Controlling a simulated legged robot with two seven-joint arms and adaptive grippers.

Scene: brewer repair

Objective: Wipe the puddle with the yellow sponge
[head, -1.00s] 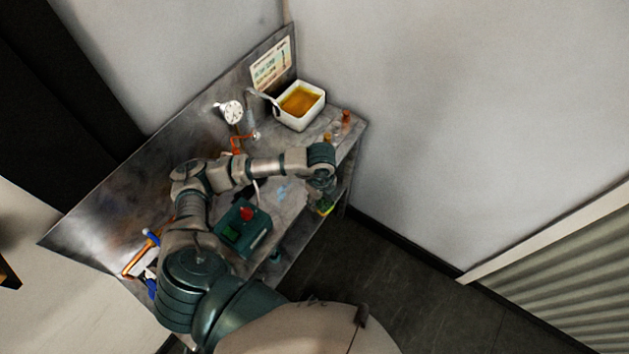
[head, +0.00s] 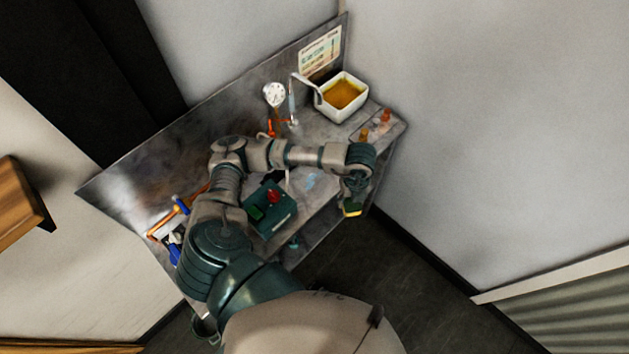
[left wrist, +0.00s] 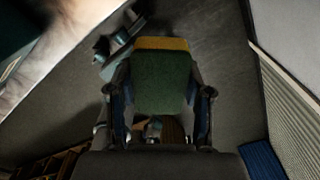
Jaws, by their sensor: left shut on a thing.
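The yellow sponge (head: 352,209) has a green side. My left gripper (head: 354,190) is shut on it and holds it just past the bench's front edge, clear of the top. In the left wrist view the sponge (left wrist: 162,80) sits between the two fingers, green face toward the camera with a yellow strip at its far edge. The puddle seems to be a pale blue patch (head: 312,180) on the metal bench (head: 325,130), left of the gripper and partly hidden by my left arm. I do not make out my right gripper.
A white basin with amber liquid (head: 343,94) stands at the bench's back right, near a round gauge (head: 274,95). A green box with a red knob (head: 271,206) sits near the front edge. Small orange parts (head: 385,116) lie at the right end.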

